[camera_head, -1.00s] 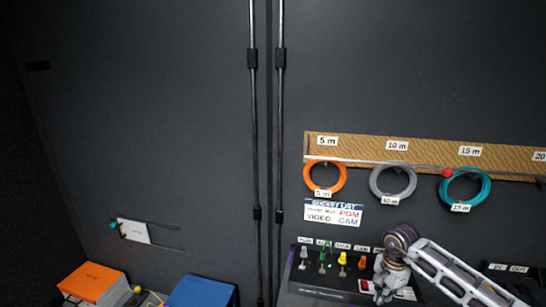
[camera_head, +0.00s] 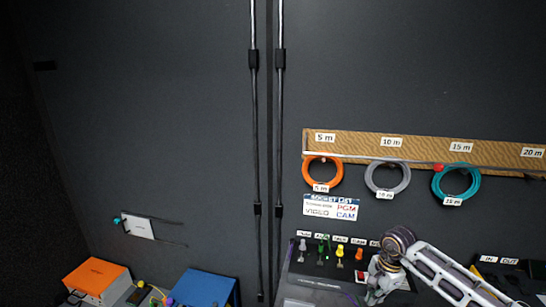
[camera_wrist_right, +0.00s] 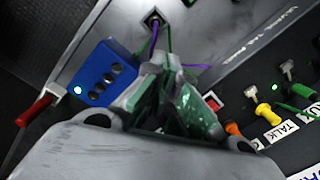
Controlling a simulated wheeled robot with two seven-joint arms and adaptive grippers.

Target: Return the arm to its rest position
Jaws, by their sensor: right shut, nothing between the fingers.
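My right arm (camera_head: 450,275) comes in from the lower right in the head view. Its gripper (camera_head: 374,292) points down in front of the lower wall, beside the panel of coloured plugs (camera_head: 325,268). In the right wrist view the green-padded fingers (camera_wrist_right: 178,105) are together with nothing held. A blue box with a green light (camera_wrist_right: 100,75) shows left of the fingers, and purple and green cables (camera_wrist_right: 155,35) run behind them. How far the fingers are from these is hard to tell. My left gripper is out of view.
Orange (camera_head: 322,171), grey (camera_head: 387,178) and teal (camera_head: 456,181) cable coils hang on the wall at right. Two vertical poles (camera_head: 254,130) stand mid-wall. An orange box (camera_head: 97,278) and a blue case (camera_head: 203,289) sit at lower left. A yellow plug (camera_wrist_right: 268,115) stands right of the fingers.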

